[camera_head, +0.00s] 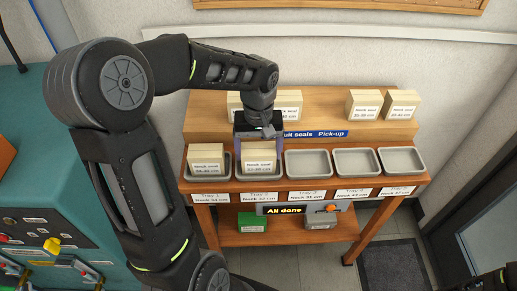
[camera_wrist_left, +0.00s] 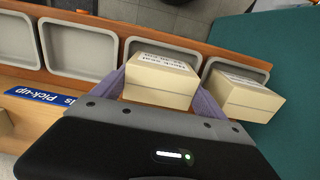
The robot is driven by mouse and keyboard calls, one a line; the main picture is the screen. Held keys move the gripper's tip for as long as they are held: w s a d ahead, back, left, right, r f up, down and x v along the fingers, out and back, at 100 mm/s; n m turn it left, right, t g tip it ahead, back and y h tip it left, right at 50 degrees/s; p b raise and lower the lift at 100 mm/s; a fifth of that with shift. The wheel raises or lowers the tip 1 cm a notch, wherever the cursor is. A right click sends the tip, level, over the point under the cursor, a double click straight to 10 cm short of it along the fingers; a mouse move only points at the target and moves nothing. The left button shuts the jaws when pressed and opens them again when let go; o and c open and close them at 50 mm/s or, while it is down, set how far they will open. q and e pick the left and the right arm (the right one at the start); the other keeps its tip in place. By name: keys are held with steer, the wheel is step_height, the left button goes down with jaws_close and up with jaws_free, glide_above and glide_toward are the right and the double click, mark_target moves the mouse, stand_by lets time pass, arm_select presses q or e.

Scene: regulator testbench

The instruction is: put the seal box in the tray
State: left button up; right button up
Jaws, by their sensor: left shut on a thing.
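My left gripper (camera_head: 258,148) comes down from above and is shut on a cream seal box (camera_head: 259,164) with a white "Neck seal" label. In the left wrist view the box (camera_wrist_left: 160,82) sits between the two purple-grey fingers (camera_wrist_left: 161,88). The held box is at the second grey tray from the left (camera_head: 240,177), whose rim shows around it. I cannot tell whether the box touches the tray floor. Another cream seal box (camera_head: 206,157) stands in the leftmost tray (camera_head: 188,172).
Three empty trays stand to the right, the nearest being the middle tray (camera_head: 308,163). More seal boxes stand on the raised back shelf (camera_head: 328,105), some partly hidden by my arm. A green box (camera_head: 252,222) is below.

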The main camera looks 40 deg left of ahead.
arm_select(q)
steer(key=shift+f, duration=0.2)
steer(key=o, duration=1.3)
steer(key=shift+o, duration=0.2)
steer(key=shift+r, duration=0.15)
step_height(320, 180, up, 12)
steer(key=shift+b, duration=0.35)
